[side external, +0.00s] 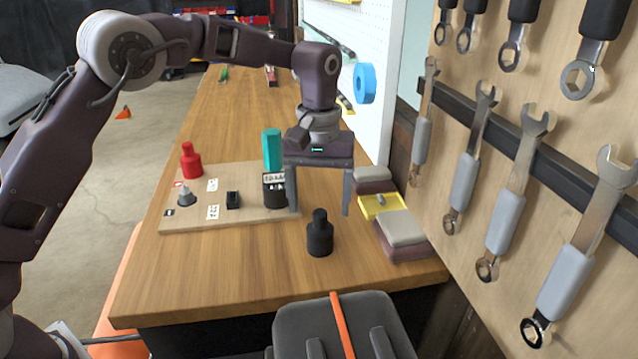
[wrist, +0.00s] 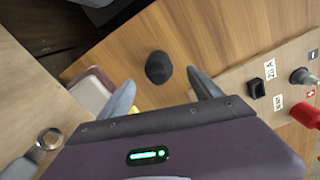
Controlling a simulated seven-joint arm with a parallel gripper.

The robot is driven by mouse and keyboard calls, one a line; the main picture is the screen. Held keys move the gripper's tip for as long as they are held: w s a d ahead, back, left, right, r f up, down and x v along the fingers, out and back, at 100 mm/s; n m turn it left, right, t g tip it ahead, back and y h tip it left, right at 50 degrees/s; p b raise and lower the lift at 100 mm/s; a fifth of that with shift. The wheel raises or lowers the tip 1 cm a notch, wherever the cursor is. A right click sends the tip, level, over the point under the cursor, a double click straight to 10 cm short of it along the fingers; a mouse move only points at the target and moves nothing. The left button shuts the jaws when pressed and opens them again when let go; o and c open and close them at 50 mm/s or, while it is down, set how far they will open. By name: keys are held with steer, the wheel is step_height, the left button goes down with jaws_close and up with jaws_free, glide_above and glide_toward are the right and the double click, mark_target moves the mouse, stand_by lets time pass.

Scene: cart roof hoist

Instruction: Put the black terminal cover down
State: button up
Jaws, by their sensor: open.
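The black terminal cover (side external: 320,236) stands upright on the wooden table, off the board and near the table's front right. It also shows in the wrist view (wrist: 158,67), beyond and between my fingertips. My gripper (side external: 320,207) is open and empty above the table, with its fingers pointing down and apart from the cover. The fingers (wrist: 163,92) frame the cover in the wrist view. A red terminal cover (side external: 191,163) stands on the light wooden board (side external: 245,220) at its back left.
The board holds a grey terminal post (side external: 187,196), a small black block (side external: 232,200), a labelled black holder (side external: 274,192) and a teal upright piece (side external: 272,150). Folded cloths (side external: 402,228) and a yellow tray (side external: 381,207) lie at right. Wrenches (side external: 467,155) hang beyond.

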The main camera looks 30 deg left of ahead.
step_height(320, 180, up, 5)
steer(key=s+a+r+m+t, duration=0.15)
steer(key=s+a+r, duration=0.3)
steer(key=s, duration=0.45)
steer(key=s+a+r+m+t, duration=0.1)
steer(key=s+a+r+t, duration=0.15)
steer(key=s+r, duration=0.45)
steer(key=s+a+f+m, duration=0.1)
steer(key=s+f, duration=0.2)
steer(key=s, duration=0.5)
steer(key=s+a+f+m+t, duration=0.1)
steer(key=s+a+f+m, duration=0.1)
steer(key=s+f, duration=0.2)
steer(key=s, duration=0.3)
steer(key=shift+s+f+t, duration=0.3)
steer(key=shift+s, duration=0.1)
